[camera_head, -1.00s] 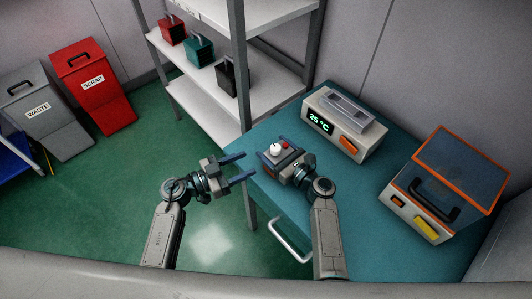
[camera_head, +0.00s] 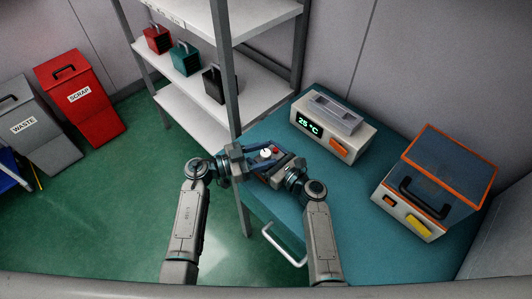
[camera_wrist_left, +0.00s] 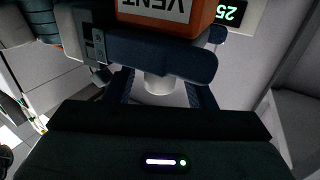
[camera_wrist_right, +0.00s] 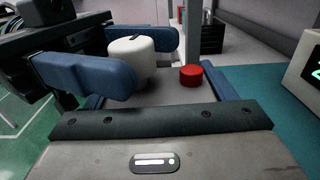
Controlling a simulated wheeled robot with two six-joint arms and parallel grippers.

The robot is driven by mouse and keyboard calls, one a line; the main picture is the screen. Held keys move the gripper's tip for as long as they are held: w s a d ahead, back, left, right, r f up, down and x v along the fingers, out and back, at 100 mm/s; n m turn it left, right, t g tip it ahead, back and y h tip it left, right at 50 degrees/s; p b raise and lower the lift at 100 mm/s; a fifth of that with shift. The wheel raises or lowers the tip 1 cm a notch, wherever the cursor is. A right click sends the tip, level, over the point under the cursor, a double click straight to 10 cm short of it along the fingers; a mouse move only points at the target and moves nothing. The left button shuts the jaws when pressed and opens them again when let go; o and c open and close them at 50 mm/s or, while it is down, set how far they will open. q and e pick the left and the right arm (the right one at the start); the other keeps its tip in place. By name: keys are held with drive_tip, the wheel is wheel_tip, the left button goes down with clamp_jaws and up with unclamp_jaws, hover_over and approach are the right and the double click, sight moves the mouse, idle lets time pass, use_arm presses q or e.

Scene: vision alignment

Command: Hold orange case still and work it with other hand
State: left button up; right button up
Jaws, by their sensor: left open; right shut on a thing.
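The orange case (camera_wrist_left: 206,14) shows its orange side and a VENT label at the top of the left wrist view. My right gripper (camera_head: 274,161) is shut on it above the near edge of the table. A white knob (camera_wrist_right: 130,46) and a red button (camera_wrist_right: 190,75) are on the case's top. My left gripper (camera_head: 262,154) is open, with its blue fingers on either side of the white knob. The knob also shows between its fingers in the left wrist view (camera_wrist_left: 158,86); I cannot tell whether they touch it. In the head view the grippers hide most of the case.
On the teal table (camera_head: 350,225) stand a device reading 25 °C (camera_head: 333,130) and a clear-lidded box (camera_head: 432,185). A shelf (camera_head: 195,98) behind holds red, green and black cases. Waste (camera_head: 38,130) and scrap (camera_head: 82,98) bins stand at left.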

use_arm(q)
drive_tip(key=shift+w+d, duration=0.15)
drive_tip(key=shift+d, duration=0.3)
drive_tip(key=shift+c, duration=0.2)
drive_tip(key=c, duration=0.9)
drive_tip(key=shift+n+t+y, duration=0.3)
drive_tip(key=shift+n+t, duration=0.4)
drive_tip(key=shift+t, duration=0.2)
drive_tip(key=shift+c, duration=0.2)
drive_tip(key=shift+n+t+y, duration=0.8)
drive_tip(key=shift+n+t, duration=0.1)
drive_tip(key=shift+t, duration=0.5)
drive_tip(key=o, duration=1)
drive_tip(key=shift+a, duration=0.1)
drive_tip(key=v, duration=1.2)
